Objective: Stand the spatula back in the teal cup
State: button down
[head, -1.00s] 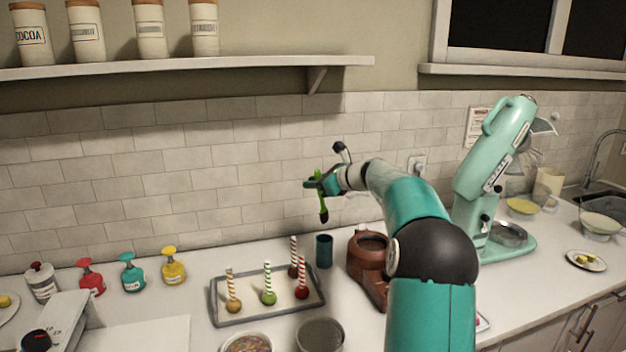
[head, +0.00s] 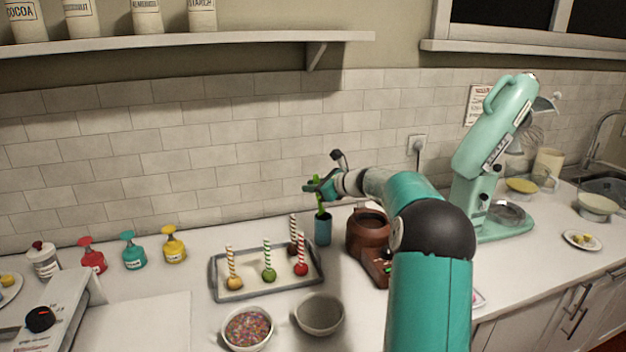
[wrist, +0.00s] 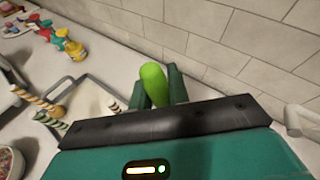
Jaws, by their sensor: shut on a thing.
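The spatula (head: 319,199) has a green handle and hangs near upright from my gripper (head: 319,187). My gripper is shut on the handle, and the handle's top also shows between the fingers in the wrist view (wrist: 153,84). The teal cup (head: 323,230) stands on the counter straight below my gripper. The spatula's dark lower end no longer shows in the head view; the lower part appears to be within or behind the cup's rim. I cannot tell whether it touches the bottom. In the wrist view the cup is hidden.
The tiled wall is behind.

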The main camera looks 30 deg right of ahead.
jog(key=shift+f, duration=1.95)
jog(key=c, duration=1.3)
grip_release()
jog(key=shift+o, duration=0.2)
jog(key=shift+s, duration=0.1)
jog(key=v, duration=1.3)
jog(key=shift+s+d+r, duration=0.15)
jog(key=shift+s+r, duration=0.05)
jog(key=shift+s, duration=0.05)
